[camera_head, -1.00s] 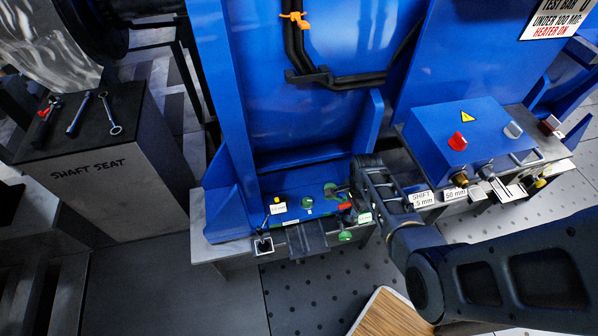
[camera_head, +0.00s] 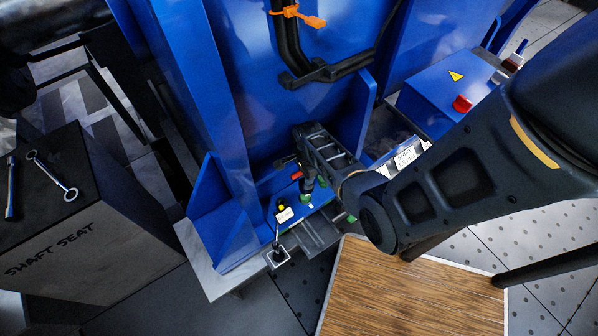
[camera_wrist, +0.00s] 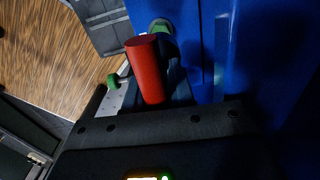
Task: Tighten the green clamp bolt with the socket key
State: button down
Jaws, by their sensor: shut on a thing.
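The socket key's red handle (camera_wrist: 147,70) sticks up between the jaws of my gripper in the wrist view. In the head view my gripper (camera_head: 293,163) is low at the foot of the blue frame, shut on the key. The red handle end (camera_head: 297,175) shows just below the fingers. A green clamp bolt (camera_head: 307,184) is right by the key, partly hidden; a green bolt head (camera_wrist: 160,26) also shows just beyond the handle in the wrist view. I cannot tell whether the socket sits on it. Another green part (camera_wrist: 113,80) lies to the left.
A black lever (camera_head: 278,248) and a grey slotted plate (camera_head: 314,236) are in front of the bolts. A blue box (camera_head: 437,95) with a red knob stands to the right. Wrenches lie on the shaft seat stand (camera_head: 100,215) at left. A wooden-topped surface (camera_head: 400,290) is in front.

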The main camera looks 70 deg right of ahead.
aim_at(305, 189)
jog(key=shift+w+r, duration=0.1)
jog(key=shift+w+a, duration=0.1)
jog(key=shift+a, duration=0.1)
jog(key=n, duration=0.7)
jog(key=shift+n, duration=0.4)
jog(key=n, duration=0.7)
jog(key=shift+s, duration=0.2)
jog(key=shift+f+n, duration=0.3)
jog(key=shift+n, duration=0.2)
notch_tip(305, 189, down, 5)
jog(key=b, duration=0.5)
jog(key=shift+f+b, duration=1.1)
jog(key=shift+f, duration=0.35)
dwell(0.6)
